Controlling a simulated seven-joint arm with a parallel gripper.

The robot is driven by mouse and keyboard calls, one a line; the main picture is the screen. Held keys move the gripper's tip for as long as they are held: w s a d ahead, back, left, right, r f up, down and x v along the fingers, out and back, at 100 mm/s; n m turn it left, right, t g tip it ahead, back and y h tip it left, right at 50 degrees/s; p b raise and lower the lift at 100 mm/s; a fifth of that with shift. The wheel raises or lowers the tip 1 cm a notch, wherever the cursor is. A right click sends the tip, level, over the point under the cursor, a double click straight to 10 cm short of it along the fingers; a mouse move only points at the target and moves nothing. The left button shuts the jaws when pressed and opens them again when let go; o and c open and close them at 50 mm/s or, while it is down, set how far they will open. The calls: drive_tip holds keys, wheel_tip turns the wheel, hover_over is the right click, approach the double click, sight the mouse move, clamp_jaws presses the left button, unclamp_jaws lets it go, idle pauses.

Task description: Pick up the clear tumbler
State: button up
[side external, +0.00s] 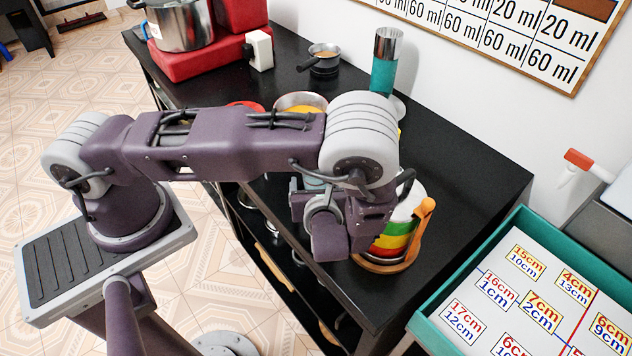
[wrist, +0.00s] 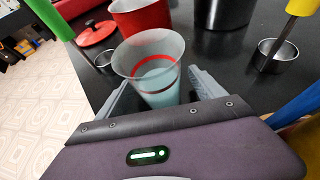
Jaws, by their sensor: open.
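The clear tumbler (wrist: 152,68) stands upright on the black counter in the wrist view, with a red band around it and a pale, bluish lower part. My gripper (wrist: 157,92) is open, with one grey finger on each side of the tumbler. The tumbler is between the fingers; I cannot tell whether either finger touches it. In the side external view my gripper (side external: 308,200) is low at the counter's front edge, and my arm mostly hides the tumbler there.
Close by in the wrist view are a red pot (wrist: 140,17), a red lid (wrist: 96,33), a dark pot (wrist: 222,10) and a metal measuring cup (wrist: 275,56). A rainbow-striped container (side external: 396,238) stands right of my gripper. The counter (side external: 465,190) is clear toward the back right.

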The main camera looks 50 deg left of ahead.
drive_tip(key=c, duration=1.6)
wheel_tip(320, 180, up, 10)
drive_tip(key=o, duration=0.9)
drive_tip(key=shift+c, duration=0.2)
drive_tip(key=c, duration=0.9)
drive_tip(key=w+a+f+n+g+y, duration=0.1)
drive_tip(key=w+a+f+n+g, duration=0.1)
drive_tip(key=w+a, duration=0.35)
drive_tip(key=w+a+r, duration=0.1)
drive_tip(key=w, duration=0.1)
drive_tip(key=w+a+r+m+t, duration=0.1)
drive_tip(key=w+a+r, duration=0.1)
drive_tip(key=w, duration=0.1)
drive_tip(key=w+a+r+m+t, duration=0.1)
drive_tip(key=w+r, duration=0.1)
drive_tip(key=w, duration=0.1)
drive_tip(key=shift+a+h, duration=0.4)
